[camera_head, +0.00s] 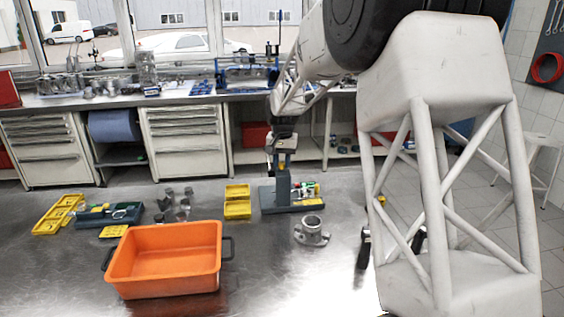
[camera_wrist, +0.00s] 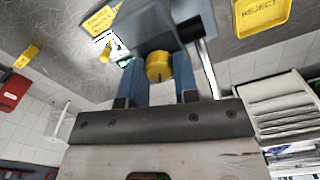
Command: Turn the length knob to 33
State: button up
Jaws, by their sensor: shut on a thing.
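The yellow length knob (camera_wrist: 158,66) is in the wrist view, on the dark grey body of a device (camera_wrist: 165,20). My gripper (camera_wrist: 160,78) has its two blue-grey fingers on either side of the knob and is shut on it. In the head view the device (camera_head: 282,182) is an upright grey post on a flat base, and my gripper (camera_head: 282,148) comes down over its top. A little yellow shows there, mostly hidden by my gripper. I cannot read any length value or scale in either view.
An orange bin (camera_head: 165,262) stands at the front left. A metal flanged part (camera_head: 312,232) stands just in front of the device. Yellow trays (camera_head: 237,208) and small dark metal parts (camera_head: 172,207) lie left of it. A yellow REJECT tray (camera_wrist: 262,14) shows in the wrist view.

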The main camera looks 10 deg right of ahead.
aim_at(282, 163)
jog(key=n, duration=0.5)
dwell(0.4)
jog(key=o, duration=0.9)
jog(key=shift+r, duration=3.95)
